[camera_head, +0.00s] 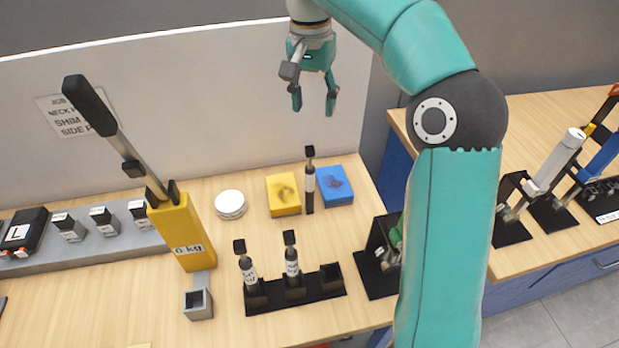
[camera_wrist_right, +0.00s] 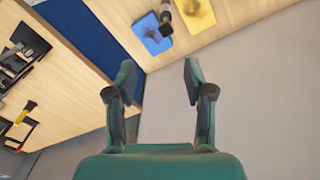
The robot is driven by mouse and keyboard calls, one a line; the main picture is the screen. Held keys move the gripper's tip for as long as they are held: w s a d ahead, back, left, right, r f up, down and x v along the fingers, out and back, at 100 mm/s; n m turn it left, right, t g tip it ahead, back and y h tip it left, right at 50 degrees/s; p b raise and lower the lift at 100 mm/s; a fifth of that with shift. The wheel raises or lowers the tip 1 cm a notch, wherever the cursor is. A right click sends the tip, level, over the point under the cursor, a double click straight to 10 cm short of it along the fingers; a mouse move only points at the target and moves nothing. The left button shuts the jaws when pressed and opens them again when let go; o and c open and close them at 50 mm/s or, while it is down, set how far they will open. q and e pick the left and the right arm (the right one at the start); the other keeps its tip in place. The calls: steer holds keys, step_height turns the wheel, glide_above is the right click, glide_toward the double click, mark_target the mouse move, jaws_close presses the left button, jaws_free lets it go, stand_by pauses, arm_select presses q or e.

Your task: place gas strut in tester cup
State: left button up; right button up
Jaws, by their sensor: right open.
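One gas strut (camera_head: 310,188) with a black top stands upright on the bench between a yellow pad and a blue pad. Two more struts, a left one (camera_head: 246,262) and a right one (camera_head: 291,258), stand in a black rack (camera_head: 325,295). The rack's right socket is empty. The tester is a yellow body (camera_head: 178,230) with a long black-ended lever and a "0 kg" display. Its grey square cup (camera_head: 197,305) is empty at the front. My right gripper (camera_head: 313,105) is open and empty, high above and behind the lone strut. My left gripper is out of view.
A yellow pad (camera_head: 283,195), a blue pad (camera_head: 335,186) and a round white tin (camera_head: 230,204) lie nearby. A black stand (camera_head: 378,260) is partly hidden by my right arm. Grey blocks line the left rail. A white wall (camera_head: 220,110) rises behind the bench.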

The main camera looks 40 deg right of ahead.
steer(key=m, duration=0.3)
steer(key=b, duration=0.3)
glide_above(311, 167)
steer(key=w, duration=0.1)
steer(key=shift+h, duration=0.4)
step_height(311, 167, down, 11)
steer(key=shift+a+f, duration=0.1)
steer(key=f, duration=0.5)
steer(key=shift+s+d+p, duration=0.25)
steer(key=shift+p, duration=0.1)
steer(key=shift+f, duration=0.35)
jaws_close()
steer(key=shift+r, duration=0.1)
